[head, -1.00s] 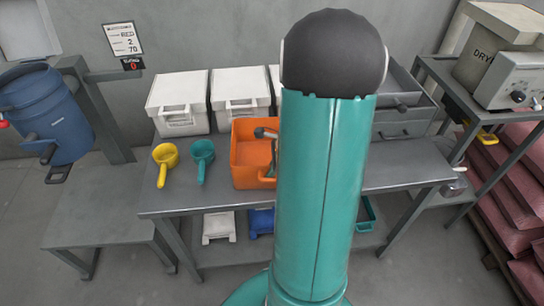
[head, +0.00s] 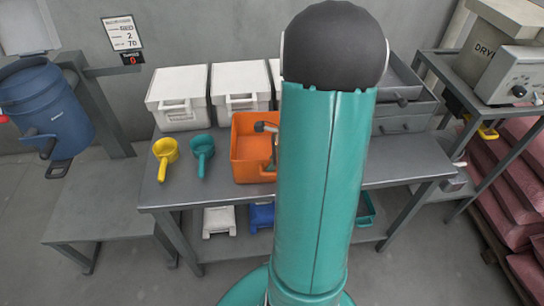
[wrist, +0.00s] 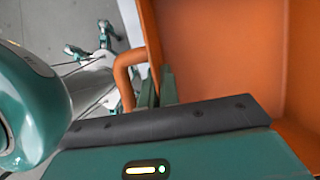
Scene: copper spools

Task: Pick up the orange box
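The orange box (head: 249,173) is an open-topped bin on the grey table, left of my arm in the head view. Its right part is hidden behind my arm. In the wrist view its orange wall (wrist: 222,45) fills the right side, and a curved orange handle (wrist: 124,78) sticks out to the left. My gripper (wrist: 157,88) shows as two dark green fingers close beside the handle and the box wall. Their tips overlap the box in this view, so I cannot tell whether they grip it. In the head view the gripper is mostly hidden.
A yellow scoop (head: 165,152) and a teal scoop (head: 202,150) lie left of the box. White lidded bins (head: 179,98) stand behind it. A grey drawer unit (head: 405,122) is at the right. The table front (head: 205,190) is clear.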

